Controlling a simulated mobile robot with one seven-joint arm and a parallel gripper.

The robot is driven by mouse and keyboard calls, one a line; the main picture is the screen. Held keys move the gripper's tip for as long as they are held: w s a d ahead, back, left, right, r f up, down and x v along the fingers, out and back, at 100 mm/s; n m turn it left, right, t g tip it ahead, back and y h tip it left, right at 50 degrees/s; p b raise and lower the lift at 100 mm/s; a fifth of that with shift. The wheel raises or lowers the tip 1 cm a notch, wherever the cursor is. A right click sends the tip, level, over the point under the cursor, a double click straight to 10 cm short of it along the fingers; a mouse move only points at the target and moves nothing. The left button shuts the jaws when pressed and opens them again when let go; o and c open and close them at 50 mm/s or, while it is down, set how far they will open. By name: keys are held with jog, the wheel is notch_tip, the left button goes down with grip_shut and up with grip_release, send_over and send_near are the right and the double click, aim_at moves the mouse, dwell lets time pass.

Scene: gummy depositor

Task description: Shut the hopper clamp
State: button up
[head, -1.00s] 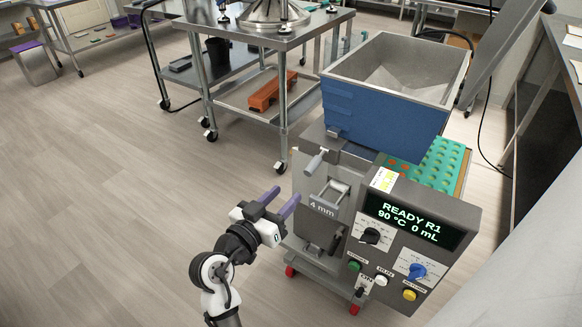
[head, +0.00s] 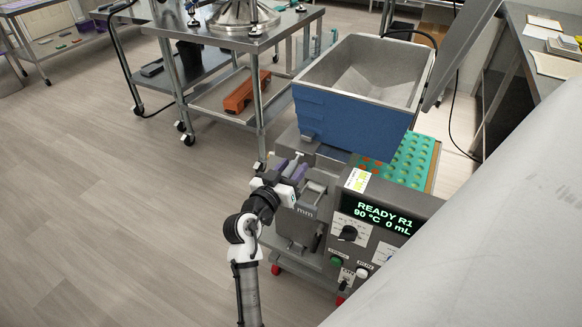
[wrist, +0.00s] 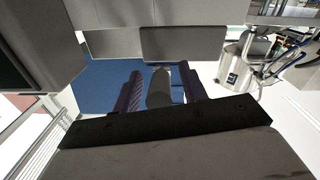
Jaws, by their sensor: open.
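The hopper clamp's light grey handle (head: 296,159) is on the depositor below the blue hopper (head: 348,120). In the wrist view a rounded grey handle (wrist: 159,90) lies between my two purple fingers. My gripper (head: 289,166) is open around this handle. The fingers stand apart on either side; I cannot tell whether either touches it. The hopper's blue wall (wrist: 98,88) is beyond the fingers. My gripper partly hides the clamp in the head view.
The depositor's control panel (head: 378,213) reads READY R1, 90 °C, 0 mL. A U-shaped handle (head: 312,190) is just right of my gripper. A green mould tray (head: 412,160) lies behind the panel. A steel cart (head: 245,40) stands behind; the floor at left is clear.

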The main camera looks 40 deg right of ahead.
grip_shut()
jog(key=shift+f+b, duration=0.2)
jog(key=shift+b, duration=0.35)
